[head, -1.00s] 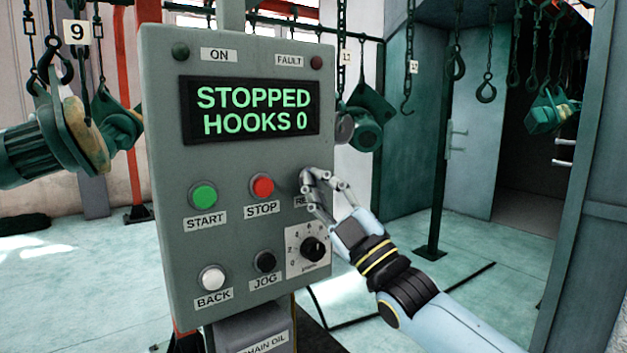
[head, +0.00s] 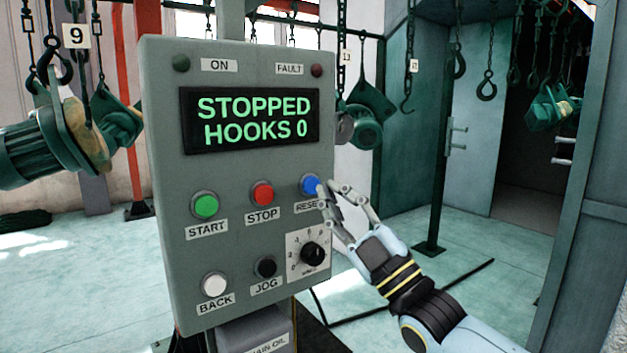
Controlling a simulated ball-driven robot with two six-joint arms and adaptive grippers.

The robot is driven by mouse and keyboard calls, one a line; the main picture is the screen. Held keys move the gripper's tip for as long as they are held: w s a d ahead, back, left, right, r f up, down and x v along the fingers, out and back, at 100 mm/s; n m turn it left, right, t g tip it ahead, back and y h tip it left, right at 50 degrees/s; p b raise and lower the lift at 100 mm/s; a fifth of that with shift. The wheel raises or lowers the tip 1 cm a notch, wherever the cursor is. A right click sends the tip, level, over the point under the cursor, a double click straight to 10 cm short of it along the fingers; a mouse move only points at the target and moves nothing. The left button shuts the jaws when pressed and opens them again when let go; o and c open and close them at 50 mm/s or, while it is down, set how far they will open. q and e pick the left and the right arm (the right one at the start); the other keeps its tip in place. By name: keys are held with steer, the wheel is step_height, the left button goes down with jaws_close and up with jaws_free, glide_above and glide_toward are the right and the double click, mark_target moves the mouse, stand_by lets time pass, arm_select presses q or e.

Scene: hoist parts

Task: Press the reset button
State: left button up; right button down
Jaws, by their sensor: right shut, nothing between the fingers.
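The blue reset button (head: 310,185) sits at the right of the upper button row on the grey control panel (head: 170,130). Its RESET label is partly covered by my gripper. My right gripper (head: 331,189) is shut and empty, with its fingertips just right of the blue button. I cannot tell whether they touch the panel. The display (head: 253,117) reads STOPPED HOOKS 0. My left gripper is not in view.
The green START button (head: 205,205) and red STOP button (head: 262,194) are left of the reset button. A black dial (head: 312,255) is below it. Hanging parts on hooks (head: 362,125) are behind the panel. Open floor lies to the right.

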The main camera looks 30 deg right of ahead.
steer(key=shift+s+d+p, duration=0.1)
steer(key=shift+s+p, duration=0.35)
steer(key=shift+s, duration=0.75)
step_height(320, 180, down, 30)
steer(key=d+m+g+h+b, duration=0.2)
steer(key=m+g+h+b, duration=0.25)
steer(key=b, duration=0.45)
steer(key=s+f+m+g+h+b, duration=0.15)
steer(key=s+f+g, duration=0.3)
steer(key=f, duration=0.85)
steer(key=s+f+m+g+b, duration=0.1)
steer(key=s+f+g+b, duration=0.15)
steer(key=s+f, duration=0.7)
steer(key=s+f+m+g+b, duration=0.1)
steer(key=s+f+g, duration=0.2)
steer(key=s+f, duration=0.45)
steer(key=s+f+m+g+b, duration=0.1)
steer(key=s+f+m+g, duration=0.2)
steer(key=f, duration=0.8)
steer(key=s+f+m+g, duration=0.1)
steer(key=s+f+g, duration=0.2)
steer(key=s, duration=0.7)
steer(key=s+a+f+m+g, duration=0.1)
steer(key=s+f+g, duration=0.2)
steer(key=s, duration=0.7)
steer(key=shift+f+m+b, duration=0.4)
steer(key=shift+f, duration=0.5)
